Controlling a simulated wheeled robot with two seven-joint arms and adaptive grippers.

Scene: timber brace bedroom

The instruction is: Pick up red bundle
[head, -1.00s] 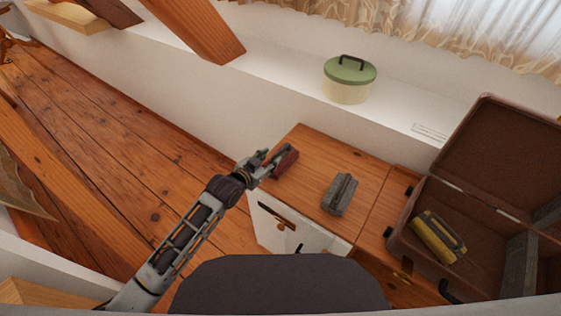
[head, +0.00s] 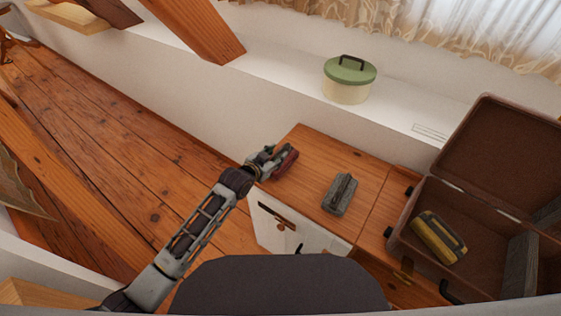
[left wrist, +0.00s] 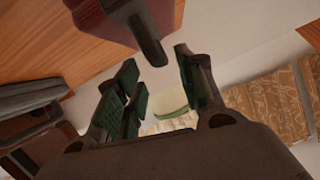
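The red bundle (head: 288,163) sits at the left end of the wooden cabinet top, partly hidden by my left gripper. In the left wrist view, the red bundle (left wrist: 105,18) shows at the top, with a dark handle hanging towards the fingers. My left gripper (head: 272,158) is right beside the bundle in the head view. In the left wrist view the fingers of the left gripper (left wrist: 158,85) are apart, with nothing held between them; the handle end is just beyond their tips. My right gripper is not in view.
A grey bundle (head: 340,194) lies on the cabinet top (head: 310,150). To the right, an open brown suitcase (head: 485,150) holds a yellow bundle (head: 438,237). A green-lidded pot (head: 349,80) stands on the white ledge behind. Wooden beams cross the left side.

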